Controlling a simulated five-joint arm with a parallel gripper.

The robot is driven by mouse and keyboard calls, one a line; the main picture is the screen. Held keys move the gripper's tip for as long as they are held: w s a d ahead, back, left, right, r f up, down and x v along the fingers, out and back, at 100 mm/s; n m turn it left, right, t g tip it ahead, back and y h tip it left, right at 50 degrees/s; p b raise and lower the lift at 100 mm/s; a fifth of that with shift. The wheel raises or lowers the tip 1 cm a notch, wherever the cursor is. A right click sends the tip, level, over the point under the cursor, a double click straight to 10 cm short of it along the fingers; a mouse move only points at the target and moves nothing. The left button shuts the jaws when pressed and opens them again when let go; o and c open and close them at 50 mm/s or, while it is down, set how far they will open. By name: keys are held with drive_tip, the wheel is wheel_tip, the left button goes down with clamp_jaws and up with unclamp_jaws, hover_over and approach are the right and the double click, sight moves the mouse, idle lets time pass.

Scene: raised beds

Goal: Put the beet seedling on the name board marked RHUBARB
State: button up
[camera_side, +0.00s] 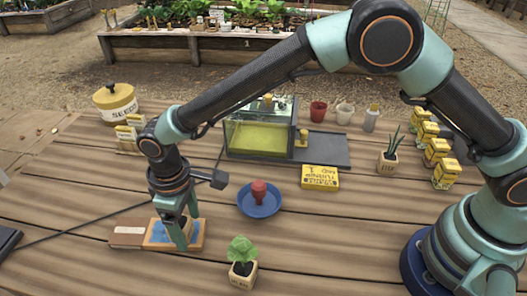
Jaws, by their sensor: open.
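My gripper (182,240) is open and points down at the left, low over a wooden board (200,241) with a blue panel and a reddish-brown end. Something small and pale, perhaps a pot, shows between or behind the fingers, mostly hidden by them. No marking can be read on the board. A leafy green seedling in a small tan pot (242,274) stands upright at the front, right of the gripper and apart from it. A second potted plant (388,162), with thin upright leaves, stands at the right. I cannot tell from the lettering which is the beet.
A blue dish (272,209) with a red object (259,191) sits mid-table. Behind are a yellow box (320,178), a glass-sided tank (258,138) and a seed tin (115,102). Several yellow packets (437,151) stand at the right.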

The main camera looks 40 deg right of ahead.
sight(187, 223)
wheel_tip(187, 223, up, 12)
drive_tip(key=w+d+r+m+t, duration=0.1)
drive_tip(key=w+d+r+m, duration=0.1)
drive_tip(key=d+r, duration=0.55)
drive_tip(key=s+d+r+m+t+y, duration=0.1)
drive_tip(key=d+r+m, duration=0.15)
drive_tip(key=d, duration=0.95)
drive_tip(key=s+d+m+t, duration=0.1)
drive_tip(key=s+d, duration=0.3)
drive_tip(key=d, duration=0.4)
drive_tip(key=s+d+m+t+h, duration=0.1)
drive_tip(key=s+d+m+t, duration=0.1)
drive_tip(key=s+d, duration=0.3)
drive_tip(key=d+m, duration=0.1)
drive_tip(key=d, duration=0.2)
drive_tip(key=shift+s+f+t, duration=0.2)
drive_tip(key=shift+f+t, duration=0.1)
drive_tip(key=shift+f, duration=0.1)
